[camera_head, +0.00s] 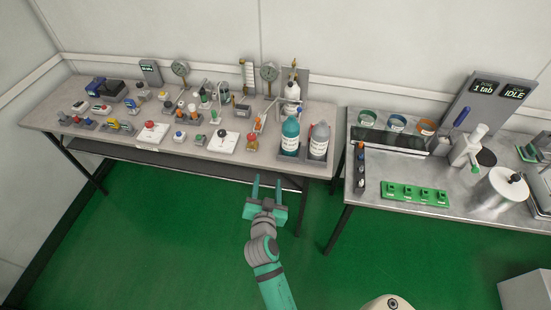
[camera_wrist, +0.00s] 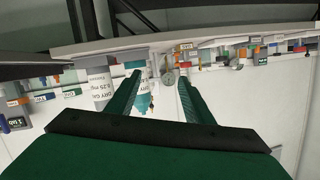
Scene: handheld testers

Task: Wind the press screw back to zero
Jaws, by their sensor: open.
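My gripper (camera_head: 267,184) is open and empty in front of the left bench, over the green floor near the bench's right end. In the wrist view its two green fingers (camera_wrist: 160,78) stand apart with nothing between them. I cannot clearly make out which item is the press screw. A round dial gauge (camera_head: 269,72) stands at the back right of the bench, and another dial gauge (camera_head: 180,68) is further left. A small red-and-brass knobbed item (camera_head: 252,142) sits near the front edge, beyond and slightly left of my gripper, not touching it.
The left bench (camera_head: 60,112) is crowded with small testers. The right bench (camera_head: 375,170) holds a green board (camera_head: 414,194) and a metal drum (camera_head: 498,190).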

